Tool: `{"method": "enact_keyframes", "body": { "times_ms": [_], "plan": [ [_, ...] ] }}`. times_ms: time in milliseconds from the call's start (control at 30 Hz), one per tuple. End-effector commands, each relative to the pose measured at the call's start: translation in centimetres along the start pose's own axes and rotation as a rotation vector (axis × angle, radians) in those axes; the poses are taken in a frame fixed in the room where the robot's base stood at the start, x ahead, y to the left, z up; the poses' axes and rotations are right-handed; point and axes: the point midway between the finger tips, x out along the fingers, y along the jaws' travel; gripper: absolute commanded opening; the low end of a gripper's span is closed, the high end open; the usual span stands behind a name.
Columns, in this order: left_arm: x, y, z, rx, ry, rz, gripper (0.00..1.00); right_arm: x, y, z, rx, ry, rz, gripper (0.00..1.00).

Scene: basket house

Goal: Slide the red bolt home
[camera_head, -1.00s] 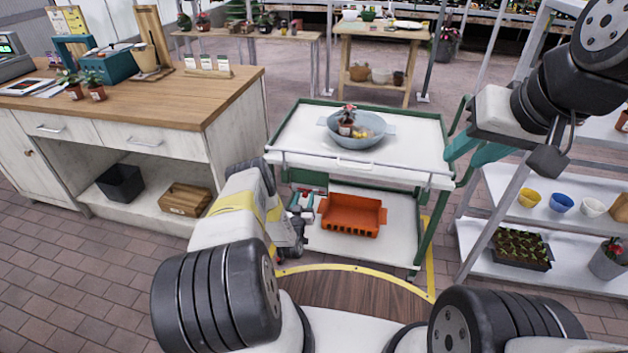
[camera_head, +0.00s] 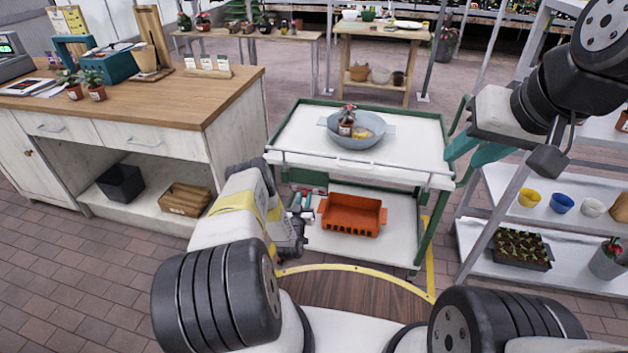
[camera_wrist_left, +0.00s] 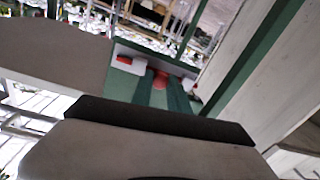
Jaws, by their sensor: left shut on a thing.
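The red bolt (camera_wrist_left: 161,88) shows in the left wrist view as a red piece between two dark teal fingers, in front of a green panel. Red parts also show on pale blocks at either side of it. My left gripper (camera_head: 307,200) is low at the left front of the cart, below its top, and is shut on the red bolt. In the head view the bolt is too small and covered to make out clearly. My right gripper (camera_head: 462,155) has teal fingers and hangs at the cart's right side; I cannot tell its opening.
The cart (camera_head: 290,140) has a white top with a blue-grey basin (camera_head: 358,142) on it. An orange crate (camera_head: 352,214) is on its lower shelf. A wooden-topped counter (camera_head: 190,100) stands left, and metal shelves (camera_head: 480,240) with pots stand right.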

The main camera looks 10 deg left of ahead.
Motion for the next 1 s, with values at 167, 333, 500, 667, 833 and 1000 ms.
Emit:
{"method": "enact_keyframes", "body": {
  "times_ms": [167, 333, 500, 667, 833, 1000],
  "plan": [
    [0.0, 0.0, 0.0, 0.0, 0.0, -0.001, 0.0, 0.0, 0.0, 0.0, 0.0, 0.0, 0.0, 0.33],
    [0.0, 0.0, 0.0, 0.0, 0.0, -0.001, 0.0, 0.0, 0.0, 0.0, 0.0, 0.0, 0.0, 0.33],
    [0.0, 0.0, 0.0, 0.0, 0.0, -0.001, 0.0, 0.0, 0.0, 0.0, 0.0, 0.0, 0.0, 0.33],
    [0.0, 0.0, 0.0, 0.0, 0.0, -0.001, 0.0, 0.0, 0.0, 0.0, 0.0, 0.0, 0.0, 0.33],
    [0.0, -0.2, 0.0, 0.0, 0.0, -0.001, 0.0, 0.0, 0.0, 0.0, 0.0, 0.0, 0.0, 0.33],
    [0.1, -2.3, -0.3, 0.003, 0.001, -0.003, 0.0, 0.0, 0.0, 0.0, 0.0, 0.0, 0.0, 0.33]
  ]
}}
